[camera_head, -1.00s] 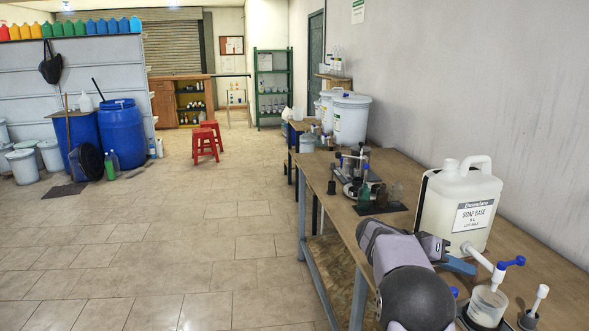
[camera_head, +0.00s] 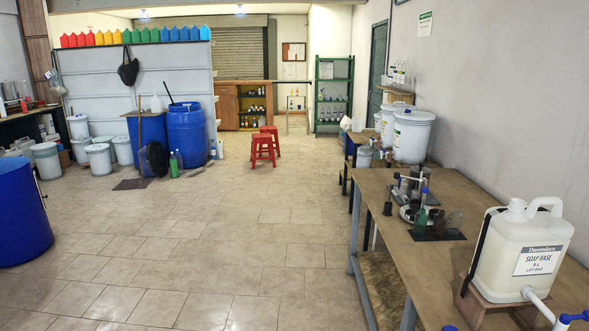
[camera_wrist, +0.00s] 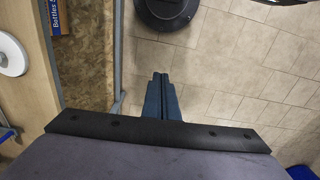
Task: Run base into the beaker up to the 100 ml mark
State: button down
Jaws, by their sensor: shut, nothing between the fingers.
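The soap base jug (camera_head: 522,256), a translucent white container with a printed label, stands on a small wooden stand (camera_head: 482,308) at the right of the bench in the head view. Its white spout (camera_head: 538,305) slopes down to the right toward a blue tap handle (camera_head: 578,317), cut by the picture edge. The beaker is not in the head view, and I cannot make it out in the wrist view. My gripper (camera_wrist: 160,78) shows only in the wrist view. Its dark fingers are together and empty, above tiled floor beside the bench.
The wooden bench (camera_head: 400,220) runs along the right wall, with a small apparatus (camera_head: 420,200) and white tubs (camera_head: 411,135) farther back. Red stools (camera_head: 262,148) and blue drums (camera_head: 187,130) stand beyond open floor. A white disc (camera_wrist: 10,55) lies over the bench in the wrist view.

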jog(key=w+d+r+m+h+b, duration=0.1)
jog(key=w+d+r+m+h, duration=0.25)
jog(key=w+d, duration=0.65)
jog(key=w+d+r+m+h, duration=0.3)
jog(key=w+d+r+h, duration=0.3)
jog(key=d, duration=0.8)
jog(key=w+d+r+m+g+h+b, duration=0.1)
jog(key=w+d+r+m+h, duration=0.3)
jog(key=d, duration=0.3)
jog(key=w+d+r+m+g+h, duration=0.1)
jog(key=w+d+r+m+h, duration=0.1)
jog(key=w+d+r, duration=0.35)
jog(key=p, duration=0.5)
send_over(577, 317)
jog(key=w+a, duration=0.2)
jog(key=w, duration=0.2)
jog(key=shift+w+f, duration=0.1)
jog(key=shift+f, duration=0.15)
jog(key=s+f+p, duration=0.1)
jog(key=f, duration=0.1)
jog(key=s+f+p, duration=0.1)
jog(key=shift+s+d+f, duration=0.15)
jog(key=shift+d+f, duration=0.05)
jog(key=shift+f, duration=0.2)
jog(key=shift+f+b, duration=0.2)
jog(key=shift+b, duration=0.25)
